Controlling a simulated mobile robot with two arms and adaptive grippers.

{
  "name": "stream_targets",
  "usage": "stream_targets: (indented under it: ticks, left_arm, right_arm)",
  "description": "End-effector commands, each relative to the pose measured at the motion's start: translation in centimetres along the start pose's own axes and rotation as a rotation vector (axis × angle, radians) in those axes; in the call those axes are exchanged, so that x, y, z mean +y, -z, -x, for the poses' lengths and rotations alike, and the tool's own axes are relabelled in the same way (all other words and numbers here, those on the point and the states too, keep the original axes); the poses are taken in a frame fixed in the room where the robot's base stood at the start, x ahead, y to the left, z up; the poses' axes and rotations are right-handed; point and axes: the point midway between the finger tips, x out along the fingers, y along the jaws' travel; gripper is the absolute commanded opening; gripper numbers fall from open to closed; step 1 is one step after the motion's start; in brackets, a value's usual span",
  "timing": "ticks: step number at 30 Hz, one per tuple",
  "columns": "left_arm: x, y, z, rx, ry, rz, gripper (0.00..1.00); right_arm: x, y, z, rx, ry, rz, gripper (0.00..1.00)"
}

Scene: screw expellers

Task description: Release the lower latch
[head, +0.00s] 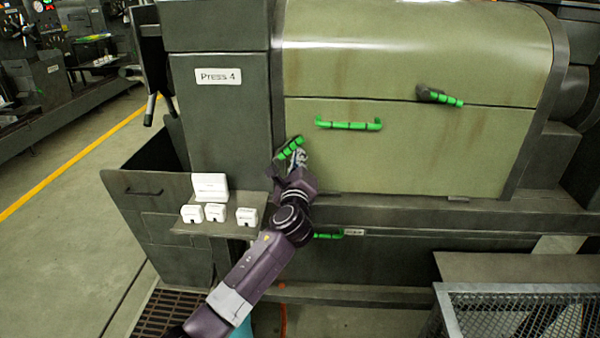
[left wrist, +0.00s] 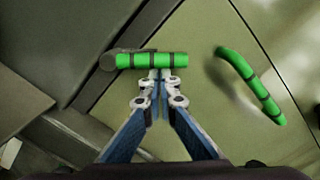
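The lower latch has a green, dark-banded grip (head: 290,147) on a dark pivot, at the left edge of the press's olive cover in the head view. In the left wrist view this latch (left wrist: 170,61) lies across the picture just beyond my fingertips. My left gripper (head: 300,159) is at the latch, partly hidden behind its own wrist. In the wrist view the left gripper (left wrist: 156,76) has its fingertips together at the lower side of the grip, not around it. Whether they touch it, I cannot tell. My right gripper is not in view.
A green bar handle (head: 348,124) is on the cover, also in the wrist view (left wrist: 252,86). Another green latch (head: 440,97) sits upper right. A small shelf (head: 228,228) with white boxes is left of my arm. A mesh-topped table (head: 520,290) stands lower right.

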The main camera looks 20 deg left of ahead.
Motion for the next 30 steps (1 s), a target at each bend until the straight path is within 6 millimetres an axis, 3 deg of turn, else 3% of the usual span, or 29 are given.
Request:
stream_targets:
  ticks: [18, 30]
  left_arm:
    - [-0.4, -4.1, -0.2, -0.002, -0.027, 0.564, 0.0]
    - [0.1, -5.3, -0.2, -0.001, -0.038, 0.773, 0.0]
  right_arm:
    - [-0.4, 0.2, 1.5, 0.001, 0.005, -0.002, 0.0]
    - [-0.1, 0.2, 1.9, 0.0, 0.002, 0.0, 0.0]
